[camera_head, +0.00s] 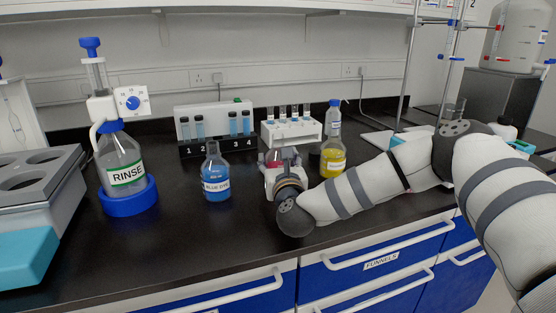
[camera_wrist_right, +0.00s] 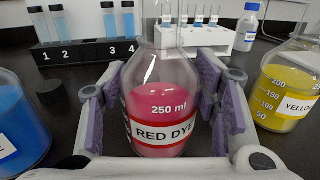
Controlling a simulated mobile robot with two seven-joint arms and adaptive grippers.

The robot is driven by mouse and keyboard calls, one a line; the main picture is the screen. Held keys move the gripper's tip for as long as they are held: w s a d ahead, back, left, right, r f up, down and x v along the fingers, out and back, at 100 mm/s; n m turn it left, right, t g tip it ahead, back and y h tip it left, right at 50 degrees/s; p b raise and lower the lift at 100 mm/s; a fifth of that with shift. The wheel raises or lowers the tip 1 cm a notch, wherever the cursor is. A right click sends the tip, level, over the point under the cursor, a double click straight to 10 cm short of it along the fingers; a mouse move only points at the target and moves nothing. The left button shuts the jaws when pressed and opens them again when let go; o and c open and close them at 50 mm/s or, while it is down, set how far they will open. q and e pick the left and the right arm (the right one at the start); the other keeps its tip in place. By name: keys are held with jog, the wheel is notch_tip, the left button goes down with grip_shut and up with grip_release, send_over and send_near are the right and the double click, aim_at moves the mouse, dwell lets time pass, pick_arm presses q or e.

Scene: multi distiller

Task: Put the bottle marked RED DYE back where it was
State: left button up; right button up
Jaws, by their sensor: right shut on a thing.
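The bottle marked RED DYE (camera_wrist_right: 160,108) is a clear conical flask with pink-red liquid, upright between the purple-grey finger pads of my right gripper (camera_wrist_right: 160,95) in the right wrist view. The gripper is shut on it. In the head view my right gripper (camera_head: 281,164) is between the blue dye bottle (camera_head: 215,178) and the yellow dye bottle (camera_head: 333,158), and it hides most of the red bottle. The red bottle's base is at or close to the black bench top; I cannot tell if it touches. My left gripper is not in view.
A numbered rack with blue vials (camera_head: 217,127) and a white rack (camera_head: 291,132) stand behind. The RINSE bottle (camera_head: 122,165) sits at left in a blue ring. A small dark cap (camera_wrist_right: 49,92) lies left of the red bottle. The bench front between RINSE and blue dye is clear.

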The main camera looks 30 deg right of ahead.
jog(key=o, duration=1.5)
jog(key=shift+o, duration=0.3)
jog(key=shift+s+a+r, duration=0.1)
jog(key=shift+s+r, duration=0.1)
jog(key=shift+s, duration=0.05)
jog(key=v, duration=1.1)
jog(key=shift+s+a+p, duration=0.1)
jog(key=shift+s+p, duration=0.15)
jog(key=shift+p, duration=0.1)
jog(key=shift+f, duration=0.1)
